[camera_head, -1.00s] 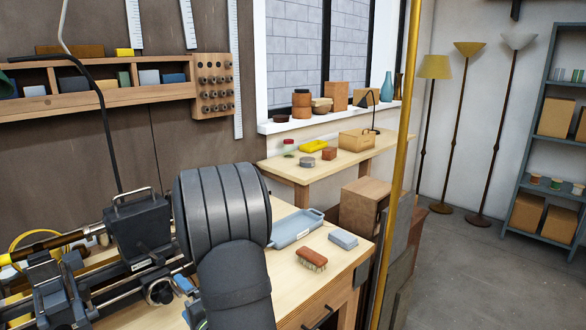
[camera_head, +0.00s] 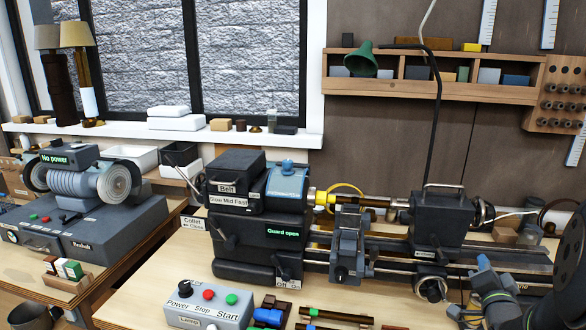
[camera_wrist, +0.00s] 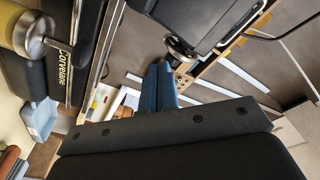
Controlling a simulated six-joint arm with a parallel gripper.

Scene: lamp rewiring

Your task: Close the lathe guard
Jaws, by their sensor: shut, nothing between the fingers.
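The lathe (camera_head: 262,232) stands on the bench in the middle of the head view. A blue guard (camera_head: 287,185) with a small blue knob on top sits at the right end of its headstock. A display (camera_head: 283,233) on the headstock reads "Guard open" in green. My gripper is at the lower right of the head view, in front of the lathe's tailstock end, well right of the guard and apart from it. Its blue fingers show together, empty, in the wrist view (camera_wrist: 160,85). The guard is not recognisable in the wrist view.
A control box (camera_head: 207,307) with Power, Stop and Start stands in front of the lathe. Small parts and rods (camera_head: 325,312) lie beside it. A black lamp arm (camera_head: 437,110) rises behind the bed. A grinder-like machine (camera_head: 75,200) reading "No power" stands at left.

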